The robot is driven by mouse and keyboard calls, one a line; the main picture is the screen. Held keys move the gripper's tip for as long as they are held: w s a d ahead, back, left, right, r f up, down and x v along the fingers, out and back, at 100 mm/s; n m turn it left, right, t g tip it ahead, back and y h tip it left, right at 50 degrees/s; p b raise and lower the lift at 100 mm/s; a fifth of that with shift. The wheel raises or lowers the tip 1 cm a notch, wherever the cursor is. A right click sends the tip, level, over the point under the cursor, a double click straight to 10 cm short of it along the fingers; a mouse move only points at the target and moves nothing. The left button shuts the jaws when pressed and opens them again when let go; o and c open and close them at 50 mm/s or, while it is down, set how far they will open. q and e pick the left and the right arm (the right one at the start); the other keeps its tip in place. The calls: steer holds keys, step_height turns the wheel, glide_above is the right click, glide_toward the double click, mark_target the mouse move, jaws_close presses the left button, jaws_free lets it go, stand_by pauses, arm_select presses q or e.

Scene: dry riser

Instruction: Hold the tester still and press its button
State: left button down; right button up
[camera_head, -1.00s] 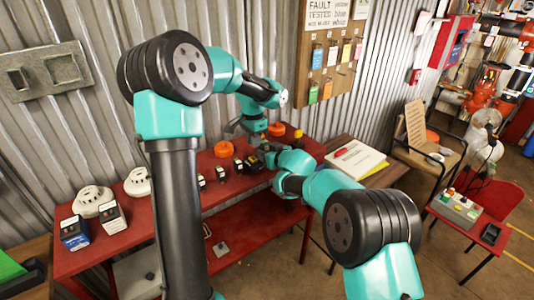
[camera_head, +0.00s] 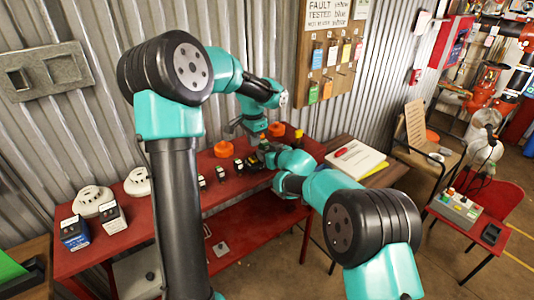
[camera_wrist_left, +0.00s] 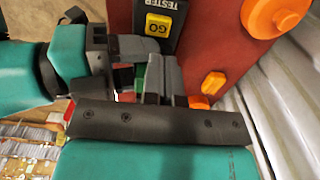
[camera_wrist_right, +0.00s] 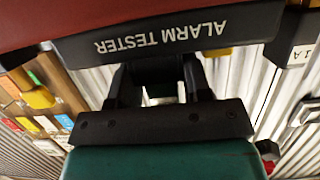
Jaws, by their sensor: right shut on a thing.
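The alarm tester is a dark case, seen lettering-side in the right wrist view (camera_wrist_right: 185,32). My right gripper (camera_wrist_right: 158,88) is shut on it. In the left wrist view the end of the tester (camera_wrist_left: 160,38) shows a yellow GO button (camera_wrist_left: 158,24). My left gripper (camera_wrist_left: 148,75) is beside the tester, its fingertips just short of the button in the picture and apart from it. Whether its jaws are open or shut is unclear. In the head view, both gripper tips are small and partly hidden by my arms above the red bench.
The red bench (camera_head: 100,257) carries white round detectors (camera_head: 92,198), boxes (camera_head: 112,217), several small dark units (camera_head: 221,173) and orange round pieces (camera_head: 223,149). A corrugated wall stands close behind. A tag board (camera_head: 330,60) hangs at the back, and a side table holds a binder (camera_head: 355,158).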

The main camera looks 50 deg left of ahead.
mark_target(252, 158)
stand_by(0.5)
arm_select(q)
steer(key=shift+s+d+r+n+t+h, duration=0.1)
steer(key=shift+d+r+n+t+h, duration=0.1)
steer(key=shift+n+t, duration=0.35)
steer(key=shift+d+r+n+t+h, duration=0.1)
steer(key=shift+d+n+t+h, duration=0.1)
steer(key=shift+n+t, duration=0.3)
steer(key=shift+d+r+n+t, duration=0.1)
steer(key=shift+r+n+t, duration=0.15)
steer(key=shift+n+t, duration=0.35)
steer(key=shift+d+r+n+t, duration=0.1)
steer(key=shift+r+n+t, duration=0.15)
steer(key=shift+n+t, duration=0.3)
steer(key=r+n+t, duration=0.1)
steer(key=n, duration=0.1)
steer(key=a+r+n+t+y, duration=0.1)
steer(key=n+t, duration=0.1)
steer(key=s+r+n+t, duration=0.1)
steer(key=r+n, duration=0.1)
steer(key=n, duration=0.1)
steer(key=shift+a+t, duration=0.25)
steer(key=shift+t, duration=0.15)
steer(key=shift+f, duration=0.1)
steer(key=shift+f, duration=4.35)
